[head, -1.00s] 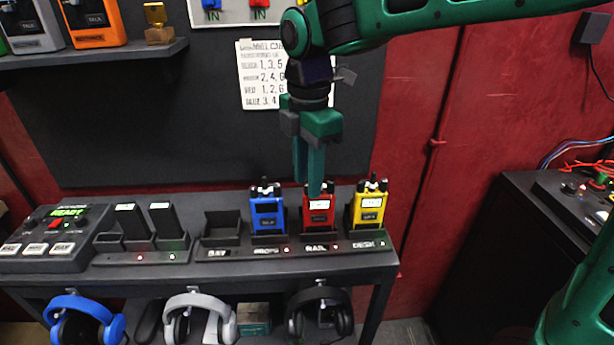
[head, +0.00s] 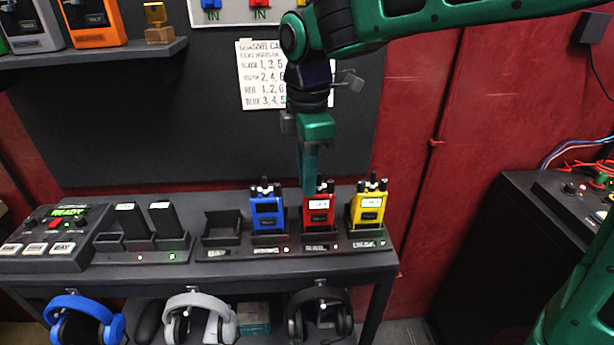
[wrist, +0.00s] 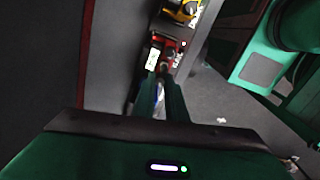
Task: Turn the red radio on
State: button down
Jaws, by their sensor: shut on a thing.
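The red radio (head: 319,210) stands upright in its dock on the bench, between the blue radio (head: 267,212) and the yellow radio (head: 370,208). It has a small pale display on its front. My gripper (head: 308,188) points straight down, with its fingertips at the top left of the red radio. It is shut on a small part at the radio's top, which the fingers hide. In the wrist view, the fingers (wrist: 158,85) are close together and reach the red radio (wrist: 172,44). The yellow radio (wrist: 183,10) shows just beyond it.
The dock has an empty bay (head: 222,228) left of the blue radio. A charger with two dark packs (head: 148,228) and a panel marked READY (head: 58,228) stand further left. Headphones (head: 320,308) hang below the bench. A shelf (head: 90,55) juts out at upper left.

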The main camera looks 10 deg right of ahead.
jog(key=shift+w+m, duration=0.1)
jog(key=shift+m, duration=1.2)
jog(key=c, duration=1.8)
grip_release()
jog(key=shift+o, duration=0.2)
notch_tip(320, 180, up, 11)
jog(key=shift+f, duration=0.1)
